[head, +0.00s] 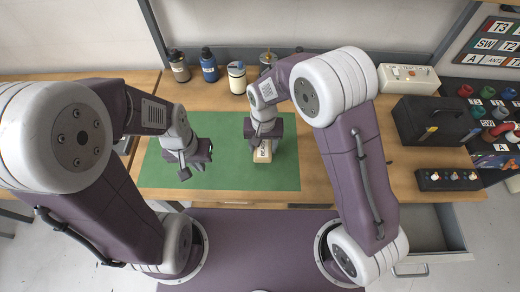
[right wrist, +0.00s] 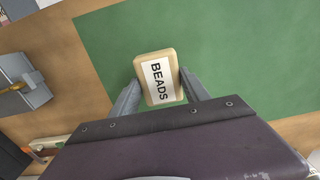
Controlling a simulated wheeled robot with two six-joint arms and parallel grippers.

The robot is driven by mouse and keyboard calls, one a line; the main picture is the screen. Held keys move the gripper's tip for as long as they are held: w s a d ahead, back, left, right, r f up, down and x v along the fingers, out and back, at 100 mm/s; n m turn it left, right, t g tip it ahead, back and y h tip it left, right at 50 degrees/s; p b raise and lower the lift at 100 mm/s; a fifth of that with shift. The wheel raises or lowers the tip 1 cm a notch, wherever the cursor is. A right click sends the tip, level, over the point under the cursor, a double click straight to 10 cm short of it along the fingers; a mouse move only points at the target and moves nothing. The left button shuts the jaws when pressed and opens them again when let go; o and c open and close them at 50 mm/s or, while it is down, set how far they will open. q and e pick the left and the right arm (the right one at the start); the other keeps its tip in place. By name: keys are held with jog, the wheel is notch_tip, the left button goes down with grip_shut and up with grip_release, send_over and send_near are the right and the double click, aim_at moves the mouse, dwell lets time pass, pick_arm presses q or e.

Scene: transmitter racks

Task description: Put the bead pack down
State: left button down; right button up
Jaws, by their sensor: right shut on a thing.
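The bead pack (right wrist: 157,78) is a small tan block with a white label reading BEADS. In the head view the bead pack (head: 263,153) is at the right part of the green mat (head: 225,178). My right gripper (head: 265,143) is shut on the bead pack, with one finger on each side of it in the right wrist view (right wrist: 157,90). I cannot tell whether the pack touches the mat. My left gripper (head: 192,171) hangs over the left part of the mat with its fingers apart and nothing between them.
Several bottles and jars, such as a blue bottle (head: 209,65) and a white jar (head: 236,77), stand along the back of the wooden bench (head: 410,170). A black case (head: 432,120) and a beige box (head: 408,78) stand at the right. An open drawer (head: 430,230) sticks out at front right.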

aim_at(262, 149)
jog(key=shift+s+a+f, duration=0.1)
jog(key=shift+s, duration=0.25)
notch_tip(262, 149, down, 4)
jog(key=shift+w+r+p, duration=0.1)
jog(key=shift+w+p, duration=0.05)
jog(key=shift+p, duration=0.2)
jog(key=shift+w, duration=0.1)
jog(key=shift+s+f, duration=0.2)
jog(key=o, duration=1.2)
jog(key=shift+o, duration=1.2)
jog(key=shift+w, duration=0.1)
notch_tip(262, 149, up, 12)
jog(key=shift+r+b, duration=0.25)
jog(key=shift+b, duration=0.3)
